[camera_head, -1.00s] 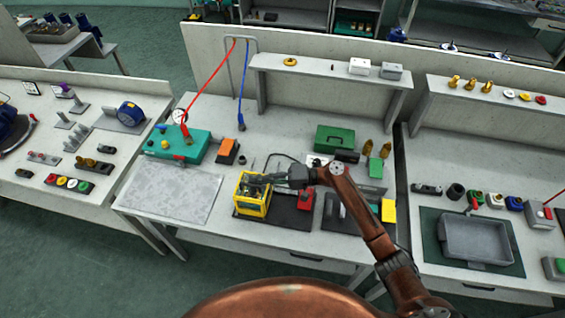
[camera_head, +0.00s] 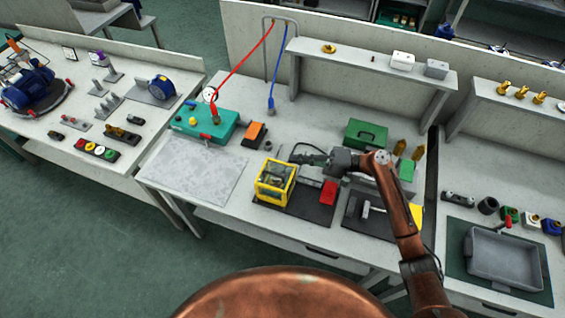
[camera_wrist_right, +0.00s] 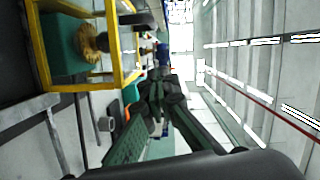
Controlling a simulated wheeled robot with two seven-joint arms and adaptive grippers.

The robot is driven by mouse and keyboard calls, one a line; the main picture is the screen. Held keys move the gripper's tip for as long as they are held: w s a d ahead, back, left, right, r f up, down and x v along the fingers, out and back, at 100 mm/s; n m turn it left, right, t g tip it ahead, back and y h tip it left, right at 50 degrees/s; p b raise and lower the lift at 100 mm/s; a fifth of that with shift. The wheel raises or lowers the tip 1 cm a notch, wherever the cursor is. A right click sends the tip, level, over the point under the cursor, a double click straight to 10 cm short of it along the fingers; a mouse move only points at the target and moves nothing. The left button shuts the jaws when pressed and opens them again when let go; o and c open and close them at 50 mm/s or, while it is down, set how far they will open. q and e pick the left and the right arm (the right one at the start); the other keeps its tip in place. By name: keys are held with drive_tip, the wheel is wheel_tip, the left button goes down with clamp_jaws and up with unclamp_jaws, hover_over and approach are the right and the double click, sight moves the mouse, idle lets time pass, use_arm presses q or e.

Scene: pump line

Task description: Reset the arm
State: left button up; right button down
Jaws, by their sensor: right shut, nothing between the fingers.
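My right arm comes in from the lower right in the head view. Its gripper (camera_head: 301,157) is shut and empty, pointing left above the middle bench. It is just above and right of the yellow-framed unit (camera_head: 260,193) and appears apart from it. In the wrist view the dark fingers (camera_wrist_right: 160,88) lie close together with nothing between them. The yellow frame (camera_wrist_right: 43,52) fills the upper left there, with a brass part and a green block inside. My left gripper is not in view.
A red block (camera_head: 328,193) and a dark mat (camera_head: 310,211) lie below the arm. A green case (camera_head: 366,134) stands behind it. The teal tester (camera_head: 207,125) with red and blue leads is to the left. The pale grey sheet (camera_head: 195,170) is bare.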

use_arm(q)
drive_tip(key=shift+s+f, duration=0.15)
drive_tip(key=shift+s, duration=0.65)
use_arm(e)
drive_tip(key=shift+s+d+r, duration=0.15)
drive_tip(key=shift+d, duration=0.8)
drive_tip(key=shift+s+d+r, duration=0.15)
drive_tip(key=shift+d, duration=0.85)
drive_tip(key=shift+s+d+r, duration=0.15)
drive_tip(key=shift+d, duration=0.8)
